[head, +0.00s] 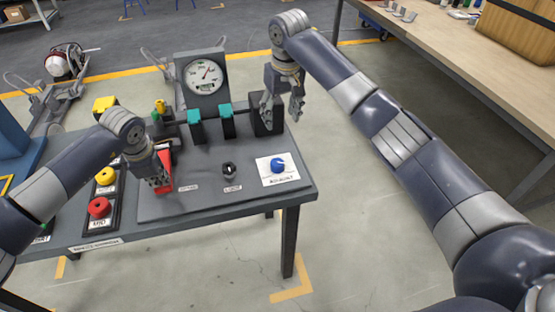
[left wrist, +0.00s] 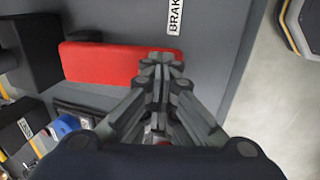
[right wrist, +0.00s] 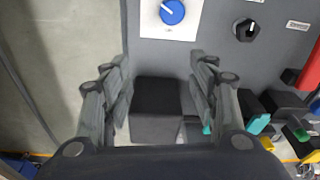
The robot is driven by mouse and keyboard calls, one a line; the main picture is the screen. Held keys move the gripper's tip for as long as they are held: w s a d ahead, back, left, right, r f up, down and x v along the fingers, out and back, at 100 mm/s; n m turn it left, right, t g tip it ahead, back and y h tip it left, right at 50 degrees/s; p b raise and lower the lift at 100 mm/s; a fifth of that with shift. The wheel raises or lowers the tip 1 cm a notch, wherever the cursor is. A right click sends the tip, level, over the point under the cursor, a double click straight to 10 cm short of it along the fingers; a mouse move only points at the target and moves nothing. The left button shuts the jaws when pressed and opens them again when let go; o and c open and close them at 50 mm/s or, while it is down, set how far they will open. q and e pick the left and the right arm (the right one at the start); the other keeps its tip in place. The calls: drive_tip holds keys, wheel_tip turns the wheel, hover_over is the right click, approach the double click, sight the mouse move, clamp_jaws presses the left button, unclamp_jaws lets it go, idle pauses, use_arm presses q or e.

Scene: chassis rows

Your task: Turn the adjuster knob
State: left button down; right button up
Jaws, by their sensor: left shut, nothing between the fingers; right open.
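A blue round knob (head: 278,165) with a white pointer mark sits on a white plate (head: 263,177) at the right of the grey panel; its small label appears to name the adjuster. It also shows at the top of the right wrist view (right wrist: 172,12). My right gripper (head: 281,112) is open and empty, above and behind the knob near a black box, apart from the knob. My left gripper (head: 159,187) is shut with nothing in it, at the red lever (head: 167,168). In the left wrist view its closed tips (left wrist: 161,62) overlap the red lever; contact is unclear.
A black knob (head: 229,171) sits left of the white plate. A gauge (head: 205,75), teal levers (head: 227,121) and a black box (head: 268,110) stand at the back. Red and yellow buttons (head: 99,207) are at the left. Floor right of the panel is clear; a wooden bench (head: 450,60) stands beyond.

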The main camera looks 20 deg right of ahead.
sight(278, 162)
drive_tip(key=shift+n+g, duration=0.6)
drive_tip(key=shift+g, duration=0.2)
drive_tip(key=s+f, duration=0.1)
drive_tip(key=f, duration=0.3)
drive_tip(key=s+a+f, duration=0.1)
drive_tip(key=f, duration=0.4)
drive_tip(key=s+f, duration=0.1)
drive_tip(key=f, duration=0.4)
drive_tip(key=shift+s+a, duration=0.2)
drive_tip(key=shift+a, duration=0.2)
drive_tip(key=c, duration=1.1)
